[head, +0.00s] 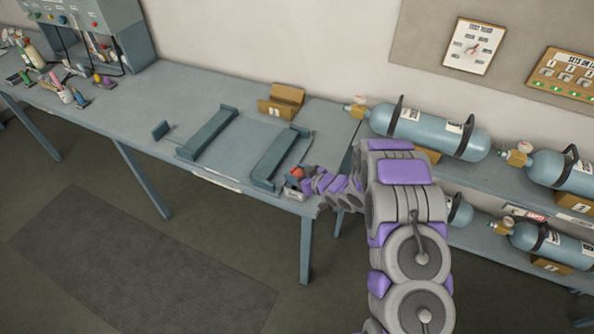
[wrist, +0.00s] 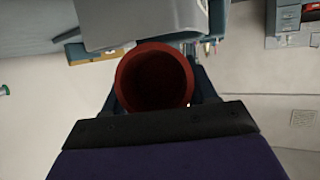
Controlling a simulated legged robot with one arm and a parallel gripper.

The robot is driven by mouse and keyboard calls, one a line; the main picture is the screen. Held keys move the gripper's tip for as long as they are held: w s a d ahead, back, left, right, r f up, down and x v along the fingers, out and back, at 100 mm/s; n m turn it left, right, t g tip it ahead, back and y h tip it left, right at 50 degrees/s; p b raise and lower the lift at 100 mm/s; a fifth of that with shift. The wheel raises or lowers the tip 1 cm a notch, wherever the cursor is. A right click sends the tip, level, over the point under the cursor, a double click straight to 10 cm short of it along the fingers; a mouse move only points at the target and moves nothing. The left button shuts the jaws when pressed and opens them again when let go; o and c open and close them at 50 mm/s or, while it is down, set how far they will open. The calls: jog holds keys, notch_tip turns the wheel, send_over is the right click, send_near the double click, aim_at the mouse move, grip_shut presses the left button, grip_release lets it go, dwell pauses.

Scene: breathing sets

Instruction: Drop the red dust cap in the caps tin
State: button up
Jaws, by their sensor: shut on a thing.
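The red dust cap shows in the wrist view (wrist: 155,82) as a round, hollow red cup with its opening towards the camera. It also shows in the head view (head: 297,173) as a small red spot at the bench's front right corner. My gripper (head: 299,177) is shut on the cap. A small pale container with a label (head: 291,192) stands at the bench edge just below the cap in the head view. It may be the caps tin, but it is partly hidden by my gripper. I cannot tell whether the cap touches it.
Two blue-grey cradle rails (head: 208,134) lie on the bench (head: 160,110), left of my gripper. A cardboard-coloured holder (head: 282,101) stands behind them. Blue cylinders (head: 428,128) lie on shelves at right, close to my arm. Tools and bottles crowd the bench's left end.

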jog(key=shift+f, duration=0.3)
jog(key=o, duration=1.2)
jog(key=shift+c, duration=0.2)
jog(key=p+v, duration=0.1)
jog(key=v, duration=1.6)
jog(key=shift+d, duration=0.15)
jog(key=shift+s, duration=0.1)
